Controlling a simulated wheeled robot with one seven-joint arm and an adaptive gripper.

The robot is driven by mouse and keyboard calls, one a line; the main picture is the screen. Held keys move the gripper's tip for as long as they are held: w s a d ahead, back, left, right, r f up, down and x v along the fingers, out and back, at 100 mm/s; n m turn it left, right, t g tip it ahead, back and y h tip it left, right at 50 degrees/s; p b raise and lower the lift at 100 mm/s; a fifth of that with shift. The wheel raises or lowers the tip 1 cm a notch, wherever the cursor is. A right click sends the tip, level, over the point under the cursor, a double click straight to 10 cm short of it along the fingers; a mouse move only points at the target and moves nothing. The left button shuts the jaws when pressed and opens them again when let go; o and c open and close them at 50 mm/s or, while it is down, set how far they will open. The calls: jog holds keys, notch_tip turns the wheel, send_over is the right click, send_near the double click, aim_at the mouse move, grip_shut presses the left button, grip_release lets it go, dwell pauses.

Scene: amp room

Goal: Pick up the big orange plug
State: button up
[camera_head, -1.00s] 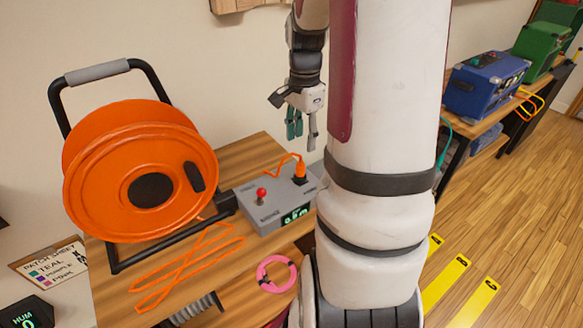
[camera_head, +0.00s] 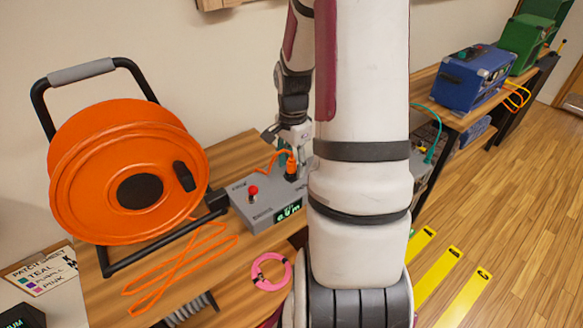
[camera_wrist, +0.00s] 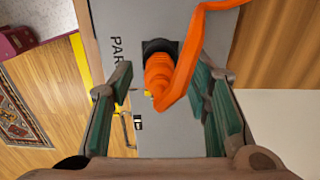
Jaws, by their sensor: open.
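The big orange plug (camera_head: 291,164) stands in a black socket on the grey box (camera_head: 262,211), with its orange cable rising from it and bending to the left.
A large orange cable reel (camera_head: 130,165) stands left of the grey box. A red knob (camera_head: 253,192) rises from the box. A pink cable coil (camera_head: 271,271) and loose orange cable (camera_head: 180,262) lie in front. A blue amp (camera_head: 475,78) stands on the right bench.

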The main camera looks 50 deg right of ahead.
aim_at(293, 158)
jog(key=shift+c, duration=0.3)
grip_shut()
jog(key=shift+r, duration=0.1)
jog(key=shift+r, duration=0.55)
notch_tip(293, 158, up, 2)
jog(key=shift+r, duration=0.1)
jog(key=s+a+r+b, duration=0.1)
jog(key=s+a+b, duration=0.1)
jog(key=s+a, duration=0.6)
jog(key=s, duration=0.3)
jog(key=shift+b, duration=0.3)
jog(key=s+b, duration=0.1)
jog(key=b, duration=0.1)
jog(key=s+a+b, duration=0.1)
jog(key=b, duration=0.1)
jog(key=shift+a+r, duration=0.2)
jog(key=shift+r, duration=0.05)
